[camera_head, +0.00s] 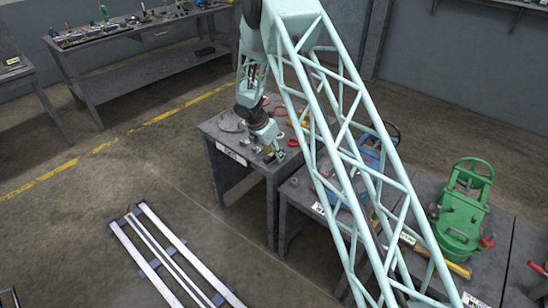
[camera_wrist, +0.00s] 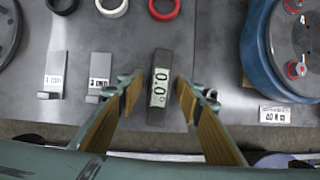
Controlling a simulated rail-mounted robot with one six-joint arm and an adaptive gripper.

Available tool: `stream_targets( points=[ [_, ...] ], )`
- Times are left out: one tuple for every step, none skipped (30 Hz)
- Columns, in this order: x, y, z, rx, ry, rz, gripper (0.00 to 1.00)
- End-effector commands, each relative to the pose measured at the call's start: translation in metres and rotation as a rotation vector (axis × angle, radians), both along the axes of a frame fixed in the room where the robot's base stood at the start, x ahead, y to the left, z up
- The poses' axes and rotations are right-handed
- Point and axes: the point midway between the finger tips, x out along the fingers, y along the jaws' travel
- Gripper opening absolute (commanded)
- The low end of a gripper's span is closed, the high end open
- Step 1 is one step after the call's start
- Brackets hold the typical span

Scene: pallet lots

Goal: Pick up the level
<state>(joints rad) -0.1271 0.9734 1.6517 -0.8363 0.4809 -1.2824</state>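The level is a small dark block with a pale digital display reading 0.0 (camera_wrist: 161,88). It stands near the table edge in the middle of the wrist view. My gripper (camera_wrist: 158,92) is open, with one tan-padded finger to the left of the level and one to the right. A gap shows on both sides, wider on the left, and nothing is held. In the head view my gripper (camera_head: 271,154) is low over the grey table (camera_head: 230,150). I cannot make out the level there, as my gripper covers that area.
Two small labelled metal pieces (camera_wrist: 97,85) lie left of the level. Black, white and red rings (camera_wrist: 163,8) lie behind it. A big blue round device (camera_wrist: 262,50) stands close on the right. A green machine (camera_head: 462,210) stands on another table.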

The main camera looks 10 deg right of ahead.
Motion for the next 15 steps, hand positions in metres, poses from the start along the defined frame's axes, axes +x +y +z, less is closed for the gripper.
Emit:
stream_targets(
  points=[
    [0.0,0.0002,0.0001,0.0,0.0,0.0,0.33],
    [0.0001,0.0001,0.0001,0.0,0.0,0.0,0.33],
    [0.0,0.0002,0.0001,0.0,0.0,0.0,0.33],
    [0.0,0.0002,0.0001,0.0,0.0,0.0,0.33],
    [0.0,0.0002,0.0001,0.0,0.0,0.0,0.33],
    [0.0,0.0002,0.0001,0.0,0.0,0.0,0.33],
    [0.0,0.0002,0.0001,0.0,0.0,0.0,0.3],
    [0.0,0.0002,0.0001,0.0,0.0,0.0,0.28],
    [0.0,0.0002,0.0001,0.0,0.0,0.0,0.24],
    [0.0,0.0002,0.0001,0.0,0.0,0.0,0.21],
    [0.0,0.0002,0.0001,0.0,0.0,0.0,0.18],
    [0.0,0.0002,0.0001,0.0,0.0,0.0,0.15],
    [0.0,0.0002,0.0001,0.0,0.0,0.0,0.12],
    [0.0,0.0002,0.0001,0.0,0.0,0.0,0.09],
    [0.0,0.0002,0.0001,0.0,0.0,0.0,0.06]
  ],
)
